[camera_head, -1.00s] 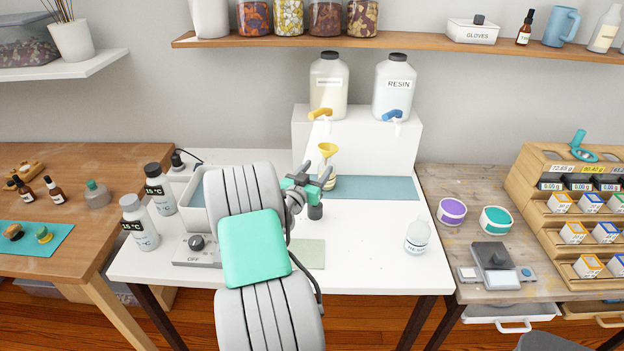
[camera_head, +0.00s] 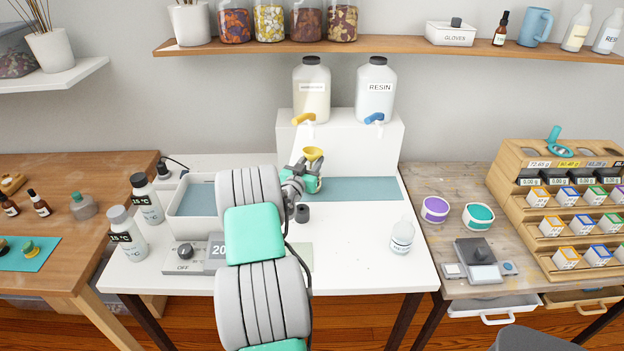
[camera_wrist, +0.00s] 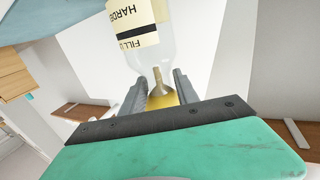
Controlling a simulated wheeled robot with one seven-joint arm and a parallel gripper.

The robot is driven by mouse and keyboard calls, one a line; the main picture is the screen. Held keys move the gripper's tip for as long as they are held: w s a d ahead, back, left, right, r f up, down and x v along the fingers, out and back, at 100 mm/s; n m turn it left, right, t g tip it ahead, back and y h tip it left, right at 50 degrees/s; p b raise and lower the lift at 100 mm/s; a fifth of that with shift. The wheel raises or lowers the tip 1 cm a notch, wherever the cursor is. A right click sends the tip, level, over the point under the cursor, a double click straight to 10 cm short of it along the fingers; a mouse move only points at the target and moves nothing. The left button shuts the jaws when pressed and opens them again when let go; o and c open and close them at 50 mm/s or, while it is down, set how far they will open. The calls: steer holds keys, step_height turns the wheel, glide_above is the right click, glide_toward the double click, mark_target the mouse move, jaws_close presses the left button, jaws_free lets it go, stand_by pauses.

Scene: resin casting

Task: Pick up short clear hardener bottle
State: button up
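A short clear bottle (camera_wrist: 152,52) with a cream label, partly reading "HARD" and "FILL", shows in the wrist view just beyond my fingertips. I cannot tell whether either finger touches. In the head view my gripper (camera_head: 303,172) hides most of the bottle.
Large hardener (camera_head: 311,88) and resin (camera_head: 375,88) jugs stand on a white block (camera_head: 355,145) behind. Another small clear bottle (camera_head: 402,235) stands at the table's right. A dark cylinder (camera_head: 302,213) stands near my arm. A white tray (camera_head: 188,212) is to the left.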

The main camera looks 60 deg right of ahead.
jaws_close()
stand_by(1.0)
